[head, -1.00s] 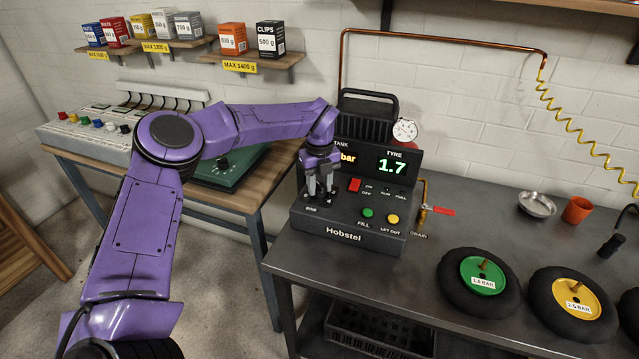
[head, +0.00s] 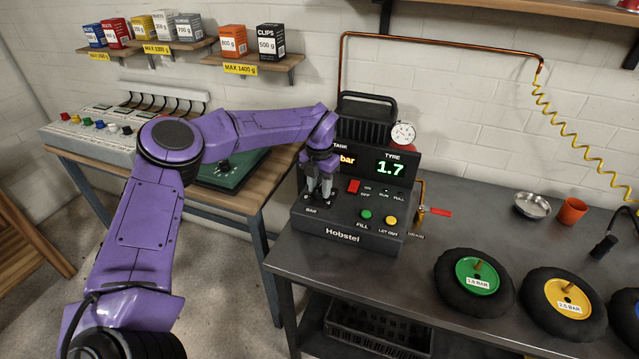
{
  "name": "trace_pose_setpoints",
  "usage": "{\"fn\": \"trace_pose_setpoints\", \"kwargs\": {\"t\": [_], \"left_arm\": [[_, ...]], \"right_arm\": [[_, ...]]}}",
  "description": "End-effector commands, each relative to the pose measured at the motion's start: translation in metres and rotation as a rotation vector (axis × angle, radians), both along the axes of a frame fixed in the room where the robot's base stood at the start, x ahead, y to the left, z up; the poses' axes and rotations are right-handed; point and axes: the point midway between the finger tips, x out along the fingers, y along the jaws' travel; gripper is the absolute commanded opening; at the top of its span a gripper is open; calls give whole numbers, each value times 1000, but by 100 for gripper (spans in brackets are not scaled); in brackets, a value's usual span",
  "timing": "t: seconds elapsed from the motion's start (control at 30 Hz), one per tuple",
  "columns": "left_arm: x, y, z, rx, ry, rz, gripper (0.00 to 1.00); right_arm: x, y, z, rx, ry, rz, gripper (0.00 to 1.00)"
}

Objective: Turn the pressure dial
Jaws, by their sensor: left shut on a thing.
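The dark Hobstel compressor (head: 343,234) stands on the grey bench. Its front panel has a red switch (head: 353,186), a green FILL button (head: 366,215) and a yellow LET OUT button (head: 391,220). The TYRE display (head: 390,168) reads 1.7; the TANK display is partly covered by my arm, with "bar" showing. My left gripper (head: 319,194) points down at the panel's left part, above the BAR label, and is shut on the pressure dial, which its fingers hide. A round white gauge (head: 403,134) sits behind the display. My right gripper is out of view.
Tyres with a green hub (head: 477,277) and a yellow hub (head: 568,298) lie on the bench at right. A metal bowl (head: 531,205), an orange cup (head: 572,211) and a red-handled drain valve (head: 440,212) are behind them. Shelves with boxes hang at upper left.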

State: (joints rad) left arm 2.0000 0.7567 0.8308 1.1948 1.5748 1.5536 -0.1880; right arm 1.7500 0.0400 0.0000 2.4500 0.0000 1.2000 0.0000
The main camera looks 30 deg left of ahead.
Motion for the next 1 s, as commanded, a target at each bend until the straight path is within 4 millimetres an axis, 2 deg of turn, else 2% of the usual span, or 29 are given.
{"fn": "trace_pose_setpoints", "kwargs": {"t": [0.2, 0.5, 1.0], "left_arm": [[0, 0, 2, -1, 0, -181, 6], [0, 0, 1, -1, 0, -353, 6], [0, 0, 0, 0, 0, -430, 6]], "right_arm": [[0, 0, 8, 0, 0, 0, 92], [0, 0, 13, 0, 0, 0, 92], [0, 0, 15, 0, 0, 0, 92]]}}
